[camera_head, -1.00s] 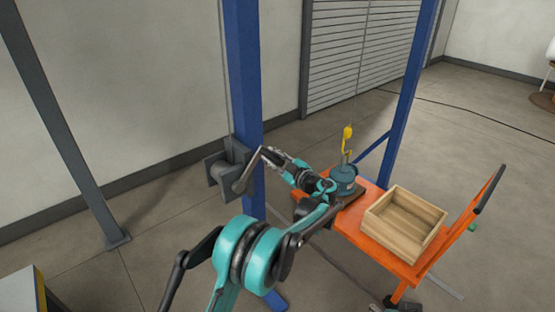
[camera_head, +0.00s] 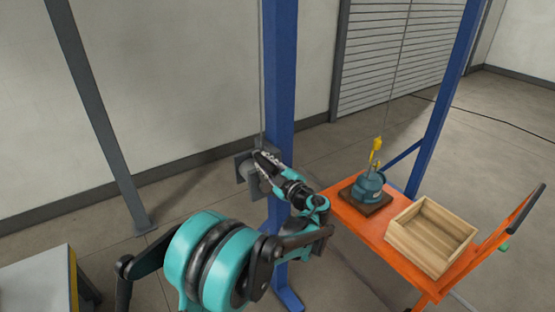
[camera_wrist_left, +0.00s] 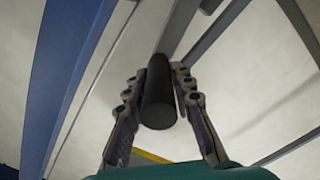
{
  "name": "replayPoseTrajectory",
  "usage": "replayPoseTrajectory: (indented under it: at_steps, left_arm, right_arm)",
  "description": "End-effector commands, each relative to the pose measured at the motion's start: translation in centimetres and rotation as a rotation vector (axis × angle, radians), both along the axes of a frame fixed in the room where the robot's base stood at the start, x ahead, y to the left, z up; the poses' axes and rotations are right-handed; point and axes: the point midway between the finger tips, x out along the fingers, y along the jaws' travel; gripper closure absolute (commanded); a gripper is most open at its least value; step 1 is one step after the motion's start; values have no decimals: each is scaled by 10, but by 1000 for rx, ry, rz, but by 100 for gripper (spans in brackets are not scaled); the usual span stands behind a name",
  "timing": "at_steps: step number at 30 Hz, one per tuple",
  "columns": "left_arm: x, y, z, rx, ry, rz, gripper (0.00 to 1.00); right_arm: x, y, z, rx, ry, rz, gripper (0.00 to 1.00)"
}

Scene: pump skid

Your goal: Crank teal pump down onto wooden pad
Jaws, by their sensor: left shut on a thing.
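The teal pump (camera_head: 369,187) is upright over the dark brown wooden pad (camera_head: 376,209) on the orange cart. It looks to be resting on the pad, but I cannot see the contact clearly. A yellow hook (camera_head: 376,146) above the pump leans slightly and hangs on a thin cable. My left gripper (camera_head: 264,160) is at the grey winch (camera_head: 246,169) on the blue post. In the left wrist view, its fingers are shut on the black crank handle (camera_wrist_left: 159,97), one finger on each side. The gripper hides part of the crank in the head view. My right gripper is out of view.
The orange cart (camera_head: 357,226) also carries an open wooden crate (camera_head: 432,238) right of the pump. Blue posts (camera_head: 281,90) frame the hoist. A grey brace (camera_head: 97,110) stands at left. A table (camera_head: 35,283) is at lower left.

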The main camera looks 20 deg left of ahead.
Motion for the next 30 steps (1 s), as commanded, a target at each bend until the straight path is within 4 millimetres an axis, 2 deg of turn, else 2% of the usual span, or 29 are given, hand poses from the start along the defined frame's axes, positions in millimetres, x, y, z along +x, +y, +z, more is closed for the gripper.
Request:
replayPoseTrajectory:
  at_steps: [3,15,30]
  left_arm:
    - [-15,11,-10,-8,1,0,100]
    - [-51,39,-35,-223,-278,-4,100]
    - [-67,52,-54,-343,-432,-6,100]
  right_arm:
    - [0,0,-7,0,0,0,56]
    - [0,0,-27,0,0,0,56]
    - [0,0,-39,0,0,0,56]
